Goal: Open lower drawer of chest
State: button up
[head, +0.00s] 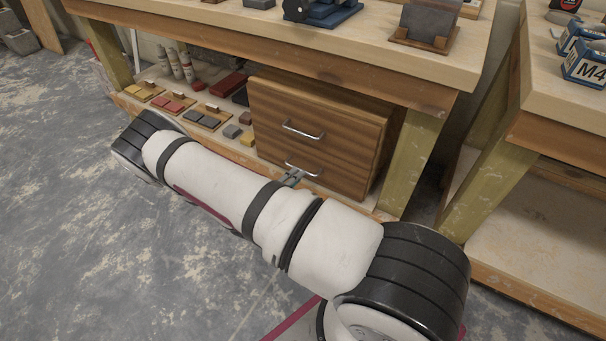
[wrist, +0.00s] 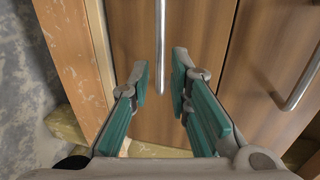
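The wooden chest (head: 345,125) stands on the lower shelf of the workbench, with an upper and a lower drawer. The lower drawer (head: 275,155) looks closed, and my arm covers part of its front in the head view. Its metal bar handle (head: 303,171) also shows in the wrist view (wrist: 159,30). My gripper (wrist: 161,78) is open, its teal-padded fingers on either side of that handle in the picture; contact cannot be told. In the head view only a bit of my gripper (head: 292,178) shows beside the handle. The upper drawer's handle (head: 303,131) is further right in the wrist view (wrist: 303,80).
Small coloured blocks in trays (head: 203,119) lie on the shelf left of the chest. A bench leg (head: 411,165) stands close to its right. The benchtop (head: 360,50) overhangs the chest. The concrete floor (head: 70,210) at left is clear.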

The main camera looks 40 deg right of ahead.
jog(key=shift+b+x, duration=0.7)
jog(key=shift+x, duration=1.95)
grip_shut()
